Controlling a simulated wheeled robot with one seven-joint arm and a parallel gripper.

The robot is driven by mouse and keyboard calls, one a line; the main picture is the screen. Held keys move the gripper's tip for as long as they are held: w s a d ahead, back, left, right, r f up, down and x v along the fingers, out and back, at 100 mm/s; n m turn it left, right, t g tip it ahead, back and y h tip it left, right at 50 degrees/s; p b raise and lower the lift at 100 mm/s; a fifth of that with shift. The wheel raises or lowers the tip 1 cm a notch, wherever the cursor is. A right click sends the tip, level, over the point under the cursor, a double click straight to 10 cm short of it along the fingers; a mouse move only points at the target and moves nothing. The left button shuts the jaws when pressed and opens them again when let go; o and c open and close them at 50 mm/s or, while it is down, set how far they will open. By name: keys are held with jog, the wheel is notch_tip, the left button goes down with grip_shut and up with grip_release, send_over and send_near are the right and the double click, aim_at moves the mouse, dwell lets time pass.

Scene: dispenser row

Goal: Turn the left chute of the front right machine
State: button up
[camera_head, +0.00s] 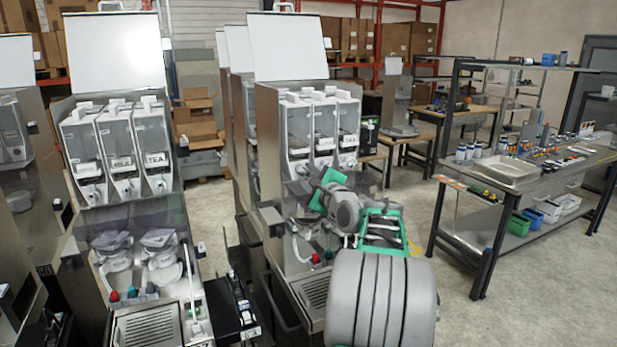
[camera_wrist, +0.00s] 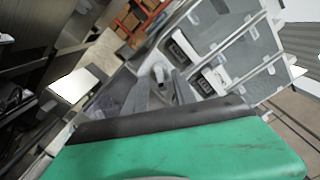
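The front right machine (camera_head: 265,140) has a row of clear canisters with white fronts and a raised white lid. Its left canister (camera_head: 299,130) is directly above my gripper (camera_head: 302,187), which partly hides the outlets below in the head view. In the wrist view, my gripper (camera_wrist: 161,88) has its two dark fingers apart. A small grey chute (camera_wrist: 159,73) shows between and just beyond the fingertips. I cannot tell whether the fingers touch it. Two labelled canister fronts (camera_wrist: 184,48) are to its right, tilted in this view.
Another machine (camera_head: 118,150) with similar canisters stands to the left, with a narrow gap between. A workbench (camera_head: 470,185) with trays and bins is at the right. Cardboard boxes (camera_head: 200,115) stand behind. The floor between my arm and the bench is clear.

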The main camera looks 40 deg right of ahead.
jog(key=b+v, duration=0.3)
jog(key=v, duration=0.4)
jog(key=shift+s, duration=0.35)
jog(key=shift+a, duration=0.1)
